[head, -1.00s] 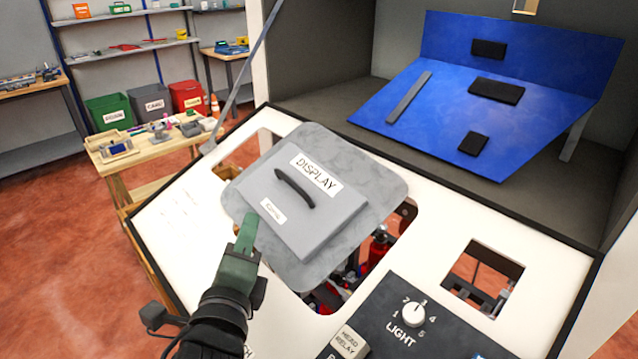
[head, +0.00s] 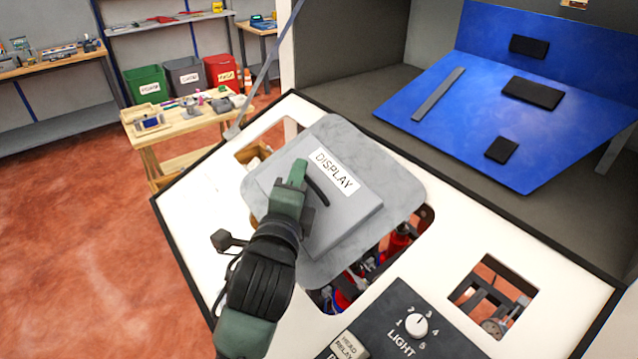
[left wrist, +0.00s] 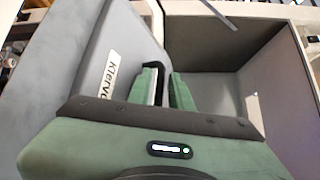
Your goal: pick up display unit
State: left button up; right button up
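The display unit (head: 375,212) is a grey box on a rounded grey plate, with a "DISPLAY" label and a curved black handle (head: 316,190). It lies askew over the large cutout of the white sloped panel (head: 190,205), leaving the cutout's lower right part uncovered. My left gripper (head: 298,172) is over the unit, at the handle. In the left wrist view its two green fingers (left wrist: 168,85) stand apart, with the dark handle (left wrist: 145,67) at their tips and partly hidden by them. I see no firm grip. My right gripper is not in view.
A blue stand (head: 450,125) with black pads is in the grey bay behind the panel. A light knob (head: 416,325) and a smaller cutout (head: 492,295) are at the lower right. A wooden table (head: 185,130) and bins stand at the back left.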

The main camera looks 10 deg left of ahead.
pick_arm(q)
grip_shut()
dwell(1.4)
jog(key=shift+r, duration=0.15)
